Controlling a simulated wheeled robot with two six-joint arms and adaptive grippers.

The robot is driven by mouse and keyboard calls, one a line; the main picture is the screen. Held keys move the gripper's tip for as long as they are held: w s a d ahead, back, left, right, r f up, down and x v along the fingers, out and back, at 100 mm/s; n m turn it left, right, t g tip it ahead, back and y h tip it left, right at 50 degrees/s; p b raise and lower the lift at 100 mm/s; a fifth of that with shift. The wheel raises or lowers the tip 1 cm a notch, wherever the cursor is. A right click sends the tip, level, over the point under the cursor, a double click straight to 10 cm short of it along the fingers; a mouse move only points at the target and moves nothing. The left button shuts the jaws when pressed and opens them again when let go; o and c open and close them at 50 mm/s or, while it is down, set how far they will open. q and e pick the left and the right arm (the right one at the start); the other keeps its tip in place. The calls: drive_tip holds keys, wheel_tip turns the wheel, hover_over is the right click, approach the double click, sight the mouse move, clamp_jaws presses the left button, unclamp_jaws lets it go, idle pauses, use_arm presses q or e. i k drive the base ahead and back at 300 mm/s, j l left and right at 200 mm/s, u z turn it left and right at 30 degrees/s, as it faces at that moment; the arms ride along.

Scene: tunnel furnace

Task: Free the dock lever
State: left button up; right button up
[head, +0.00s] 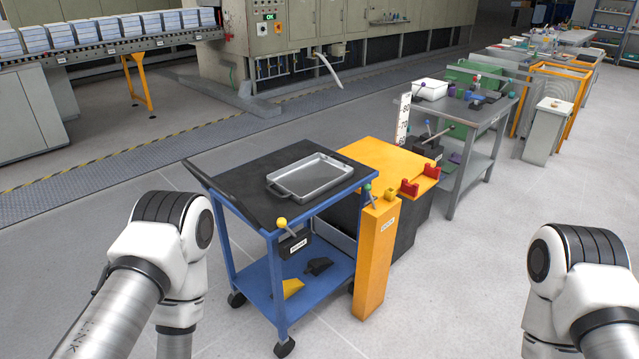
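A yellow-orange post (376,262) with a small label stands against the right front corner of a blue cart (262,231). A green ball knob (367,188) shows at the post's top, beside a small yellow block (390,195); it looks like the dock lever, but its shaft is hard to make out. I cannot tell whether it is latched. A second lever with a yellow ball (282,222) sits on the cart's front, above a black labelled box (294,245). Both my arms show only at their elbows, left and right of the cart. Neither gripper is in view.
A metal tray (310,177) lies on the cart's dark top. A yellow wedge (290,287) and a black wedge (318,266) lie on its lower shelf. A yellow-topped stand (385,160) with red brackets (409,187) adjoins the cart. Floor at the front right is clear.

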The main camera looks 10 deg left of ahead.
sight(367, 188)
drive_tip(key=i+j+u, duration=0.1)
drive_tip(key=i+j, duration=0.15)
drive_tip(key=i, duration=0.15)
drive_tip(key=i+j+u, duration=0.1)
drive_tip(key=i, duration=0.3)
drive_tip(key=i+j+u, duration=0.1)
drive_tip(key=i+j, duration=0.2)
drive_tip(key=i, duration=0.15)
drive_tip(key=i+j+u, duration=0.15)
drive_tip(key=i, duration=0.25)
